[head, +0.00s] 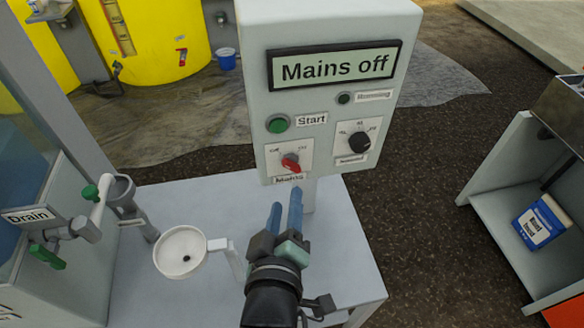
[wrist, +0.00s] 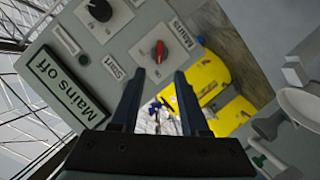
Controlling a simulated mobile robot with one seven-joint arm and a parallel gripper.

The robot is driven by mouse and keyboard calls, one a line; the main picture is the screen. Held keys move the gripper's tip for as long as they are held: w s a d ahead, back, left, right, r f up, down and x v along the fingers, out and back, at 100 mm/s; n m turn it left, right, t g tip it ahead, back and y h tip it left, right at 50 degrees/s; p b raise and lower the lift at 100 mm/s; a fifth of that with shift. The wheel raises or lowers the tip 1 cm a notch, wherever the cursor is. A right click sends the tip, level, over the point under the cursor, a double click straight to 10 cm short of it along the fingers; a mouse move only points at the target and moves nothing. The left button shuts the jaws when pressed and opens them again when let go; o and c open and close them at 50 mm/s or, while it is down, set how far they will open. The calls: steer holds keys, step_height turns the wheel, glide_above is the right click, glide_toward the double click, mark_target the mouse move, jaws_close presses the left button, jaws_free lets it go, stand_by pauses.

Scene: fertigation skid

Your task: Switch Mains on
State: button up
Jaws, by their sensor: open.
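The control panel (head: 326,22) is a light grey box with a display (head: 335,66) that reads "Mains off". The red Mains knob (head: 290,163) sits on a white plate at the panel's lower left, above its "Mains" label. It also shows in the wrist view (wrist: 160,51), just beyond my fingertips. My gripper (head: 286,207) is below and in front of the knob, with its two blue fingers pointing up toward the panel. In the wrist view my gripper (wrist: 158,78) is open, with nothing between the fingers, and apart from the knob.
Beside the Mains knob are a green Start button (head: 278,124), a black selector knob (head: 360,141) and a dark Running lamp (head: 344,98). A white funnel cup (head: 180,252) and the Drain valve (head: 80,230) stand left of my gripper. The white bench top (head: 345,240) is mostly clear at right.

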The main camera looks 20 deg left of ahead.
mark_target(291, 169)
steer(key=x, duration=0.9)
steer(key=shift+w, duration=0.4)
jaws_close()
